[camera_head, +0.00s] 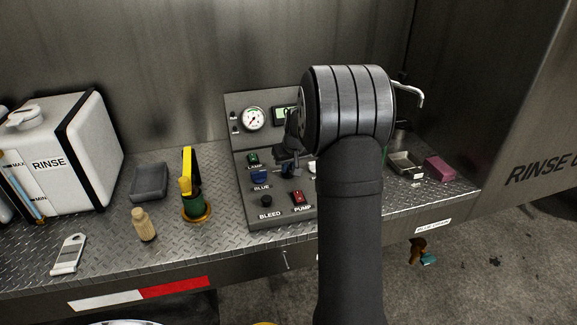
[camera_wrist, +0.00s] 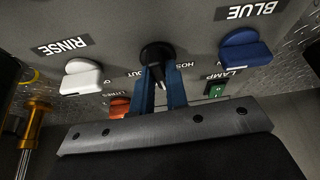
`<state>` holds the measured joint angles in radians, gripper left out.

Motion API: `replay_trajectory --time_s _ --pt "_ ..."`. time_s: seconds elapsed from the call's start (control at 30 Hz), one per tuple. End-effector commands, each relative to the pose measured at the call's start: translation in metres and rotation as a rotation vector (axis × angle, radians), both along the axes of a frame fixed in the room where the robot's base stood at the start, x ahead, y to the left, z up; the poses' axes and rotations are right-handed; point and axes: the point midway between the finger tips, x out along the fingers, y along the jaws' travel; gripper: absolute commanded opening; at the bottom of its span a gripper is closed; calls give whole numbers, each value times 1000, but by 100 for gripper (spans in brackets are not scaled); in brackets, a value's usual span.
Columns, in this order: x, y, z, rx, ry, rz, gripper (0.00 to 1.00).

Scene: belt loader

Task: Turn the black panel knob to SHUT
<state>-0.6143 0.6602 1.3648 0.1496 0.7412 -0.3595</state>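The black panel knob (camera_wrist: 154,52) is at the top middle of the wrist view, on the grey panel. My gripper (camera_wrist: 160,70) has its two blue fingers on either side of the knob's narrow grip, with little gap at the tips; it looks shut on the knob. Labels beside the knob are partly hidden by the fingers, so I cannot read the knob's setting. In the head view my gripper (camera_head: 288,150) is at the panel (camera_head: 240,190), and my arm hides the black knob and the panel's right part.
A red PUMP switch (camera_head: 298,197) is lower on the panel.

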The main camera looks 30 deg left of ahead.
Motion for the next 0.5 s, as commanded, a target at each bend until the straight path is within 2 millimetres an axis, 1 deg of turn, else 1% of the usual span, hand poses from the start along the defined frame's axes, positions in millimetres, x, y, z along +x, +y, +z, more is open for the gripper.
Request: replay_trajectory --time_s 0.3,0.5 --pt "-1 0 0 -1 1 -87 0" --pt "-1 0 0 -1 2 -98 0"
